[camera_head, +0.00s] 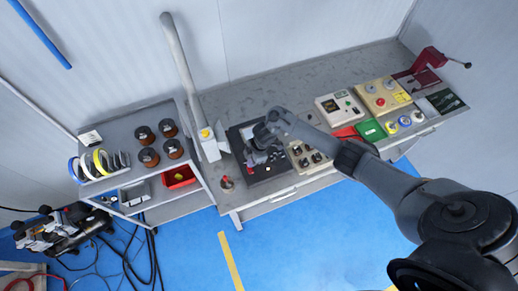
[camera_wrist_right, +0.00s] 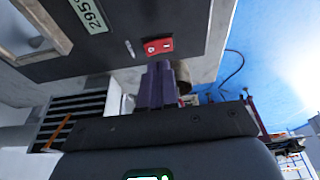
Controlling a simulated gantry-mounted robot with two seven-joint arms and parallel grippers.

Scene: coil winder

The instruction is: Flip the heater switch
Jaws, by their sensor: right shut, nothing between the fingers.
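The red heater switch (camera_wrist_right: 158,46) with white marks sits on a dark grey panel (camera_wrist_right: 125,58) in the right wrist view. A pale display reading 295 (camera_wrist_right: 90,15) is on the same panel, to its left. My right gripper (camera_wrist_right: 161,68) is shut and empty, its fingertips just below the switch in the picture; I cannot tell whether they touch. In the head view my right gripper (camera_head: 258,152) is over the dark unit (camera_head: 242,135) on the bench and hides much of it; the switch cannot be made out there. My left gripper is not in view.
A beige control box (camera_head: 298,152) is close on the right. A shelf cart (camera_head: 118,125) with spools stands at left. Blue floor in front is open.

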